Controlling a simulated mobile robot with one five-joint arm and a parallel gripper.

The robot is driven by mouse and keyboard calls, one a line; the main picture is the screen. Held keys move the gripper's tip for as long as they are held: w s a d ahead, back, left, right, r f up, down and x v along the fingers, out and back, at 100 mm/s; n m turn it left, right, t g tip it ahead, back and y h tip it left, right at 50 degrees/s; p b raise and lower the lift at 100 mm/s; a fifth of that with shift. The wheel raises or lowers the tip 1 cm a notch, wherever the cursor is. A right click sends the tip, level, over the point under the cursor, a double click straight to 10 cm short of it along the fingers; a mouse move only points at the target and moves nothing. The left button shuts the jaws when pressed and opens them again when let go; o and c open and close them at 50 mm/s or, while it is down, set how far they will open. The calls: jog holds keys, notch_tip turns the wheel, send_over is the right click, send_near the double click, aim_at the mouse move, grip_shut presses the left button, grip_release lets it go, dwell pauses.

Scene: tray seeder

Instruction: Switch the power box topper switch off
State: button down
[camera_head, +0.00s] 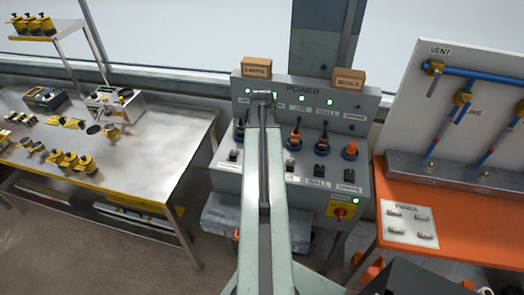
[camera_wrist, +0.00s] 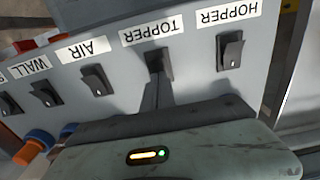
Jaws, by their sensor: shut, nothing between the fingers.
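The grey power box (camera_head: 225,181) stands in the middle of the head view, with labelled rocker switches on its sloped front. In the wrist view the labels are upside down. The topper switch (camera_wrist: 159,60) is a black rocker below its TOPPER label (camera_wrist: 152,32). My gripper (camera_wrist: 154,84) is shut and empty, its narrow fingertips at the lower edge of this switch and partly covering it. I cannot tell whether they touch, or which way the rocker is tilted. In the head view my arm hides the topper switch.
The hopper switch (camera_wrist: 230,50) and air switch (camera_wrist: 95,82) flank the topper switch closely. Orange-and-blue plugs (camera_head: 350,149) stick out of the box. A red knob (camera_head: 340,212) sits at its lower right. A metal table (camera_head: 165,140) stands left, an orange bench (camera_head: 470,225) right.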

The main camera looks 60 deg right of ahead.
notch_tip(320, 180, up, 14)
jog(key=d+p, duration=0.2)
jog(key=p, duration=1.1)
jog(key=shift+w+d+f+p, duration=0.15)
jog(key=shift+w+d+p, duration=0.2)
jog(key=shift+w+d, duration=0.05)
